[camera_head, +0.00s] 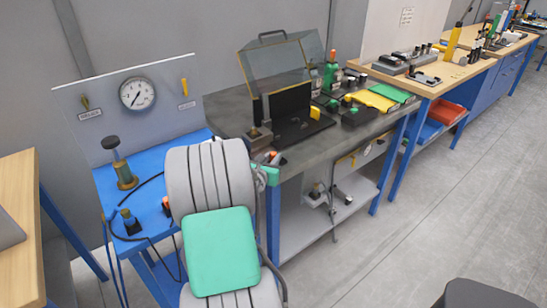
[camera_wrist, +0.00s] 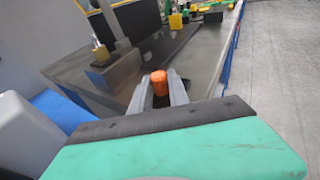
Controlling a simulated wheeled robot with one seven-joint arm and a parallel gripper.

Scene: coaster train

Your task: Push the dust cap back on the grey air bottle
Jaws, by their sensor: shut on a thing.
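My gripper (camera_wrist: 160,80) is shut on a small orange piece (camera_wrist: 159,83), which looks like the dust cap. It sits between the two grey fingers, at the near end of the dark bench top. In the head view, a small orange spot (camera_head: 272,156) shows just beyond my arm at that bench corner, and my fingers are mostly hidden. I cannot make out a grey air bottle with certainty. Whatever is below the orange piece is hidden by my fingers, so I cannot tell whether it touches anything.
A block with a post (camera_wrist: 112,72) stands close left of my fingers. A blue table (camera_head: 107,190) with a gauge panel (camera_head: 160,125) stands left.

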